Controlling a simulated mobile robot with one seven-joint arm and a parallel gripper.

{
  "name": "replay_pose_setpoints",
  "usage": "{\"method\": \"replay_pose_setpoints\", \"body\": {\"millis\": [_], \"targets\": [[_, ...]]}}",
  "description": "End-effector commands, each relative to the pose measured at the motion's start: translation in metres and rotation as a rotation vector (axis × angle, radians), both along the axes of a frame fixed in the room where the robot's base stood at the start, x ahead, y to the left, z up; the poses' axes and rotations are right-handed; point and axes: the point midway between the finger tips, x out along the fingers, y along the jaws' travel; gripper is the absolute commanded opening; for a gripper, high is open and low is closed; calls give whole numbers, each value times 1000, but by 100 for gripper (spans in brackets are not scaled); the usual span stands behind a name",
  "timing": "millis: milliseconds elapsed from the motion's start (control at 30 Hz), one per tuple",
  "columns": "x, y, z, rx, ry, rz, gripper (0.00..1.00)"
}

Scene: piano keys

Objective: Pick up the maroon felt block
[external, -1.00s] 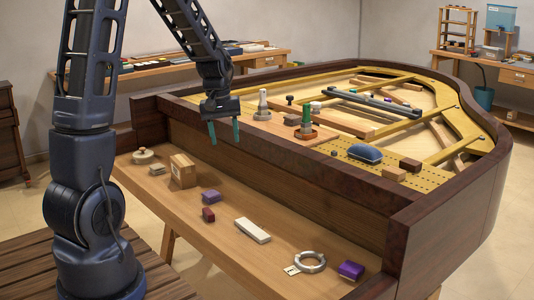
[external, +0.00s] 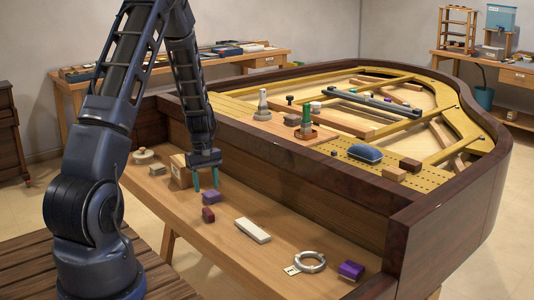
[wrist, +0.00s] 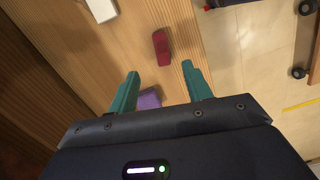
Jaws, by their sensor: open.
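The maroon felt block (external: 208,215) lies on the wooden shelf at the front of the piano, just in front of a purple block. In the wrist view the maroon block (wrist: 161,47) lies beyond the fingertips, roughly in line with the gap between them. My gripper (external: 206,181) is open and empty, above the shelf and behind the maroon block, close to the purple block. Its two teal fingers also show in the wrist view (wrist: 160,80). The purple block (external: 211,197) shows partly between the fingers in the wrist view (wrist: 148,99), its lower part hidden by my gripper body.
A wooden box (external: 180,171) stands left of my gripper. A white bar (external: 253,230), a grey ring (external: 310,262) and another purple block (external: 351,270) lie to the right on the shelf (external: 180,207). The piano's side wall (external: 290,190) rises behind.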

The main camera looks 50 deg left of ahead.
Motion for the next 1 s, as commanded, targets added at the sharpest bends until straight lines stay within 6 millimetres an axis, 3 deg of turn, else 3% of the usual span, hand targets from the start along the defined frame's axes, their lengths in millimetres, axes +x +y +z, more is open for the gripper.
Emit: {"method": "replay_pose_setpoints", "body": {"millis": [300, 567, 833, 1000], "targets": [[-2, -5, -42, -2, 1, 0, 50], [-2, -6, -56, -1, 1, -1, 50], [-4, -7, -90, -3, 2, -1, 50], [-4, -8, -101, -1, 0, -1, 50]]}}
